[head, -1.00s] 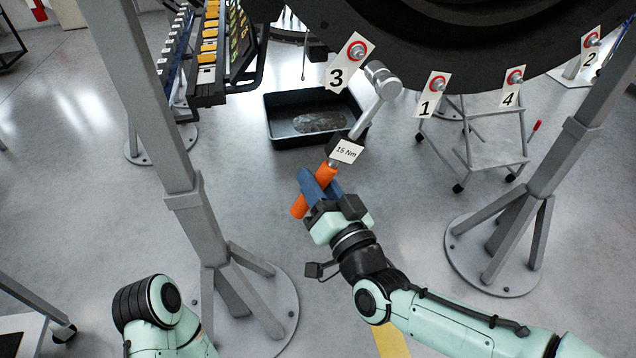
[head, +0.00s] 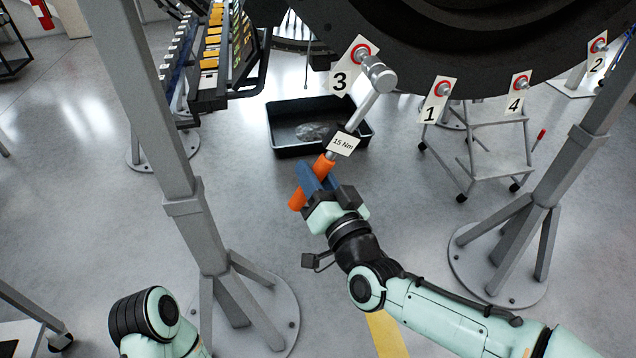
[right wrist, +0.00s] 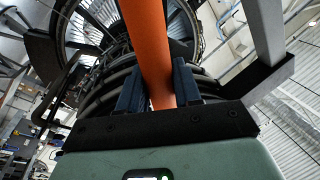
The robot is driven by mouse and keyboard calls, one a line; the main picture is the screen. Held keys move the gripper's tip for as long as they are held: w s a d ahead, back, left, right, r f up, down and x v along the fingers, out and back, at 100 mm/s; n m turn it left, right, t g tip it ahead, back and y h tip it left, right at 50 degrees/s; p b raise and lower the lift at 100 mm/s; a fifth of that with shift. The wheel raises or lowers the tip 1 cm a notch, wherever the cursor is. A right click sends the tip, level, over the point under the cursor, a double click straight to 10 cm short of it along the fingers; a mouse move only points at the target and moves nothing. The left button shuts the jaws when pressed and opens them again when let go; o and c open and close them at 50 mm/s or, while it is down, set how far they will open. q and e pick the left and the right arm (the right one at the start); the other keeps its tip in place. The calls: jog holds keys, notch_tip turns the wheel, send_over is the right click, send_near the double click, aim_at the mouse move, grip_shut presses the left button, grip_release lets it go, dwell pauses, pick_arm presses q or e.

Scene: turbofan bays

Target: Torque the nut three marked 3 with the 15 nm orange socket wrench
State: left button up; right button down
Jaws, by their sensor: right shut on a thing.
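My right gripper (head: 318,188) is shut on the orange handle of the socket wrench (head: 324,166), which carries a white "15 Nm" tag. The handle also shows between the blue fingers in the right wrist view (right wrist: 150,50). The wrench slants up and right. Its silver socket head (head: 379,74) is just right of and below nut three (head: 361,54), beside the plate marked 3 (head: 340,80). The head overlaps the plate's right edge in the picture; I cannot tell whether it touches the nut. Only part of my left arm shows at lower left; its gripper is out of view.
Nuts with plates 1 (head: 435,100), 4 (head: 519,92) and 2 (head: 597,50) sit along the dark engine rim (head: 480,80). A black tray (head: 285,150) lies on the floor. Grey stand posts rise at left (head: 150,120) and right (head: 575,150). A step cart (head: 490,150) stands behind.

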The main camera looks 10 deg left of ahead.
jog(key=shift+x, duration=0.9)
jog(key=shift+w+d+f+b, duration=0.1)
jog(key=shift+d+b, duration=0.05)
jog(key=shift+b, duration=0.4)
dwell(0.6)
jog(key=shift+w+a, duration=0.2)
jog(key=shift+w, duration=0.35)
jog(key=shift+w+a, duration=0.15)
jog(key=shift+w, duration=0.45)
dwell(0.7)
jog(key=shift+a, duration=0.15)
jog(key=shift+s+a+r+m, duration=0.3)
jog(key=shift+a+r+m, duration=0.3)
jog(key=shift+a+m, duration=0.1)
jog(key=shift+p, duration=0.3)
